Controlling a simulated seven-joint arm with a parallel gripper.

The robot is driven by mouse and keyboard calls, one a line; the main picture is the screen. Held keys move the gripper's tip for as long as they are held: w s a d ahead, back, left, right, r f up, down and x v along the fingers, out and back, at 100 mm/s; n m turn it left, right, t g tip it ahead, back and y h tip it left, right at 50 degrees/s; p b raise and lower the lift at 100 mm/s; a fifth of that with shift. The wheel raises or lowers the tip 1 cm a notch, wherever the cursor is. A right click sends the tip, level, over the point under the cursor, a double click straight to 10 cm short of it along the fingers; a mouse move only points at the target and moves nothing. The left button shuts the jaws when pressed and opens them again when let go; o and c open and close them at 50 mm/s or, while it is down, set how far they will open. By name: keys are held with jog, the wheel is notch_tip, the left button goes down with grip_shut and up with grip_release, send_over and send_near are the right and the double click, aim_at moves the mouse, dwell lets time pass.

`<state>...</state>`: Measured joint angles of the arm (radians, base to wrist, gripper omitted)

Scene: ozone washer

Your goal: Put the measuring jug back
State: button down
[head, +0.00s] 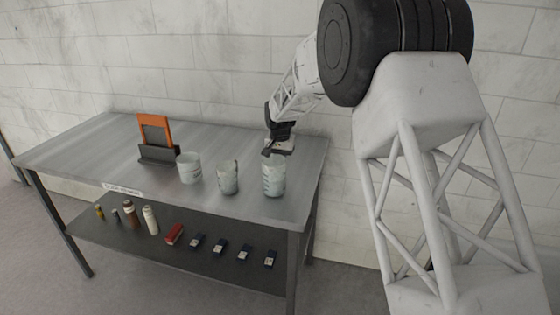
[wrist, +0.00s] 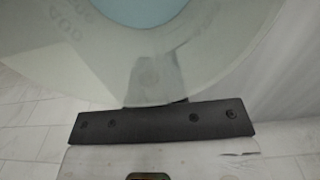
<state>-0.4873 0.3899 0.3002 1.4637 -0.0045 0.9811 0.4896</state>
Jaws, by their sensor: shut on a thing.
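Three pale, marked, cup-like vessels are in a row at the right half of the metal table (head: 95,150). My gripper (head: 272,154) is at the upper rim of the rightmost one, the measuring jug (head: 273,179), and is shut on it. The jug looks upright; I cannot tell whether its base touches the tabletop. In the wrist view the jug (wrist: 200,50) fills the upper part, with faint markings, beyond a black gripper bar. The fingertips are mostly hidden there. The middle vessel (head: 228,178) and the left vessel (head: 189,168) stand apart from my gripper.
An orange-framed dark stand (head: 155,138) is at the back of the table. The tabletop's left side is clear. A lower shelf (head: 205,254) holds several small bottles, a red item (head: 174,234) and several small dark boxes. A white block wall is behind.

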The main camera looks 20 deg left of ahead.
jog(key=shift+f, duration=0.15)
jog(key=c, duration=1.2)
grip_release()
jog(key=shift+o, duration=0.2)
jog(key=shift+r, duration=0.2)
notch_tip(320, 180, up, 12)
